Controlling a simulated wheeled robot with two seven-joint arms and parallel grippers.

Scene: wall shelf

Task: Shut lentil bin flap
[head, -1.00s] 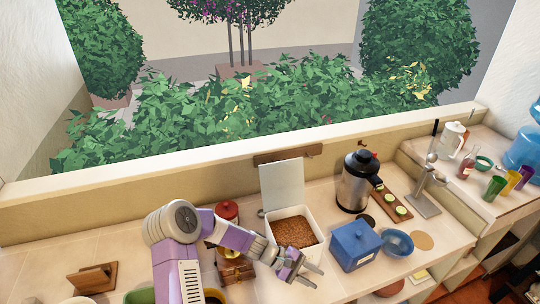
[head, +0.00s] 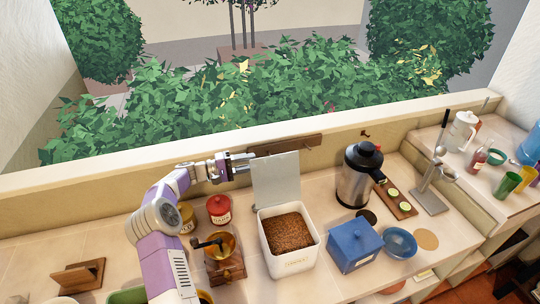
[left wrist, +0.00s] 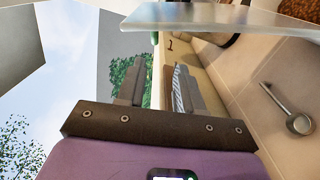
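The lentil bin (head: 267,243) is a white square container filled with brown lentils, standing on the counter. Its pale flap (head: 277,182) stands upright at the back edge, so the bin is open. In the left wrist view the flap (left wrist: 220,18) crosses the top as a pale panel, with some lentils (left wrist: 302,8) beyond it. My left gripper (head: 246,162) is at the flap's upper left corner, close to it; I cannot tell whether they touch. Its two fingers (left wrist: 158,88) are apart with nothing seen held between them. My right gripper is not in view.
A wooden grinder (head: 224,262) and a red-lidded jar (head: 219,209) stand left of the bin. A blue box (head: 354,246) and a steel urn (head: 355,186) stand to its right. A dark wooden rail (head: 300,145) is behind the flap. A metal ladle (left wrist: 298,122) lies on the counter.

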